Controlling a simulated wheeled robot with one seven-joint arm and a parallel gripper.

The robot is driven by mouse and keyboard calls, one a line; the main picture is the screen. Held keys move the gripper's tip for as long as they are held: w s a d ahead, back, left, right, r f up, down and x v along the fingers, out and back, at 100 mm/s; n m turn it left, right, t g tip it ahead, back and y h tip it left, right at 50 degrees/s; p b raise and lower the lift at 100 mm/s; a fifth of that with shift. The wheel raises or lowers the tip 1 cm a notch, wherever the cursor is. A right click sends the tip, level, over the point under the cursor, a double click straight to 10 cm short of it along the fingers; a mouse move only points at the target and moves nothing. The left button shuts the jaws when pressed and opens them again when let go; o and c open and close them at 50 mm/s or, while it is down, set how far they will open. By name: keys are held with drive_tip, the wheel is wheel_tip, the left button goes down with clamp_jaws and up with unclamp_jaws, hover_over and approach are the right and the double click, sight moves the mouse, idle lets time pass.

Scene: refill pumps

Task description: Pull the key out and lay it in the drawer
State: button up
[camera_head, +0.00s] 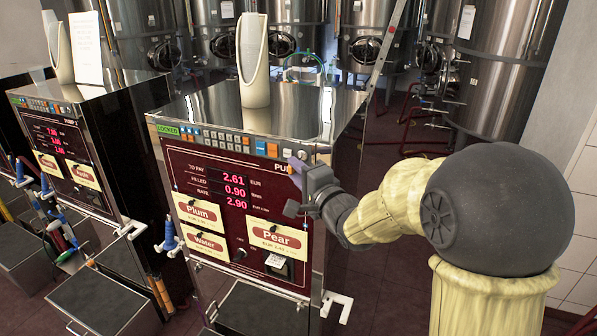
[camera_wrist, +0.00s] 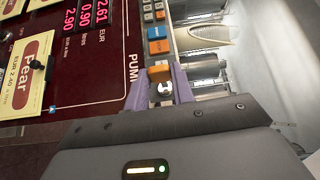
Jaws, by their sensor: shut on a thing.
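My gripper (camera_head: 300,168) is at the upper right of the middle pump's dark red front panel (camera_head: 215,174), just below the button row. In the wrist view its two purple fingers (camera_wrist: 160,88) are closed around a small round metallic thing (camera_wrist: 165,90), which seems to be the key. The fingers and panel edge hide most of it, so I cannot tell how far it sits in the lock. In the head view my gripper hides it. I cannot make out a drawer in either view.
The pump's button row (camera_head: 215,138) lies beside the fingers, with an orange button (camera_wrist: 159,72) close by. A white holder (camera_head: 253,65) stands on top. Several steel tanks (camera_head: 370,40) stand behind. A second pump (camera_head: 70,150) is at left. A white bracket (camera_head: 337,303) sticks out low right.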

drive_tip(key=shift+s+a+b, duration=0.2)
drive_tip(key=shift+s+a, duration=0.05)
drive_tip(key=shift+s, duration=0.35)
drive_tip(key=shift+s+a+b, duration=0.15)
drive_tip(key=shift+s+a, duration=0.05)
drive_tip(key=shift+s, duration=0.35)
drive_tip(key=shift+s+f, duration=0.1)
